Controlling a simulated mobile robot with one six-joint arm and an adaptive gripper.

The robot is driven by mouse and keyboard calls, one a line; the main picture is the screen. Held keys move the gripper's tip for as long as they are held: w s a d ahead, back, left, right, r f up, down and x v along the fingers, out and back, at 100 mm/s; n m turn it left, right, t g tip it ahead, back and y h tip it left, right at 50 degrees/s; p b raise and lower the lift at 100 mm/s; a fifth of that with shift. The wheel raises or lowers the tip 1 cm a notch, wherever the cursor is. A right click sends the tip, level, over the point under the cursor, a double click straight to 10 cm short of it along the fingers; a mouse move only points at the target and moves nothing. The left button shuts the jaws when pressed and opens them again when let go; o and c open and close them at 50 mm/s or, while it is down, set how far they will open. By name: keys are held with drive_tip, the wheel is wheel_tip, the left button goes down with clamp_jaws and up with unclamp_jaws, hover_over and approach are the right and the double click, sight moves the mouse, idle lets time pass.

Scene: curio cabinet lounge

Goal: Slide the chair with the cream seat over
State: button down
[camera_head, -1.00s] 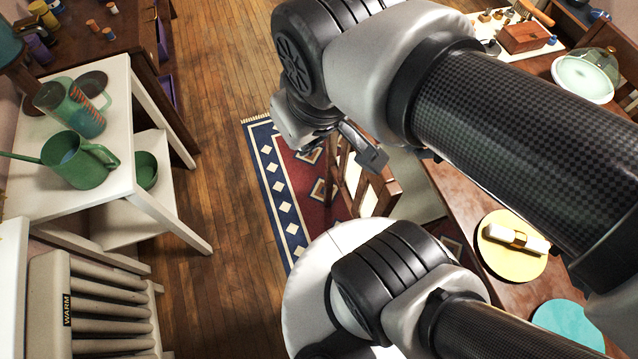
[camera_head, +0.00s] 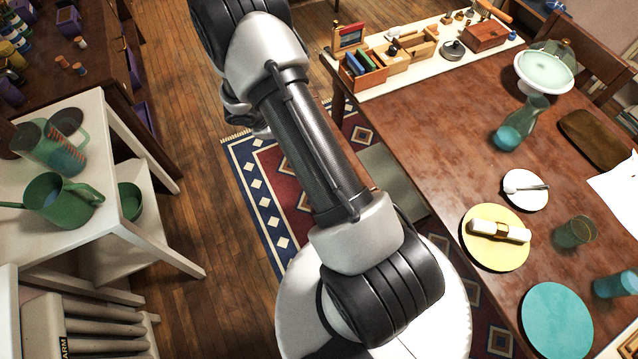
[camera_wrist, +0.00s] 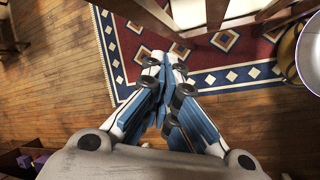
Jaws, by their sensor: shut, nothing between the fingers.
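The chair's pale cream-grey seat (camera_head: 392,182) shows beside the dining table's left edge in the head view. My arm covers most of the chair there, including its back. In the wrist view, brown wooden chair bars (camera_wrist: 142,12) cross the top edge, with a pale patch (camera_wrist: 193,12) between them that looks like the seat. My gripper (camera_wrist: 165,65) is shut and empty, with its blue fingers together above the rug's edge, just short of the chair bars in the picture. I cannot tell whether it touches the chair. The fingers are hidden in the head view.
The dining table (camera_head: 440,115) with plates and glasses stands right of the chair. A patterned rug (camera_head: 262,190) lies under the chair. A white side table (camera_head: 90,130) with green jugs stands at left. Bare wooden floor (camera_head: 190,225) is free between it and the rug.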

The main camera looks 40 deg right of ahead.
drive_tip(key=s+a+f+n+g+y, duration=0.15)
drive_tip(key=s+f, duration=0.35)
drive_tip(key=f, duration=0.5)
drive_tip(key=s+a+f+n+p, duration=0.15)
drive_tip(key=s+f, duration=0.35)
drive_tip(key=f, duration=0.6)
drive_tip(key=s+a+f+n+g+y+b, duration=0.1)
drive_tip(key=s+f+n, duration=0.3)
drive_tip(key=f, duration=0.6)
drive_tip(key=s+d+f+m+b, duration=0.1)
drive_tip(key=s+d+f+b, duration=0.1)
drive_tip(key=d+f+b, duration=0.3)
drive_tip(key=shift+d+b+x, duration=0.35)
drive_tip(key=shift+b+x, duration=0.05)
drive_tip(key=shift+x, duration=2)
drive_tip(key=shift+s+r+t+h, duration=0.1)
drive_tip(key=shift+t+h, duration=0.15)
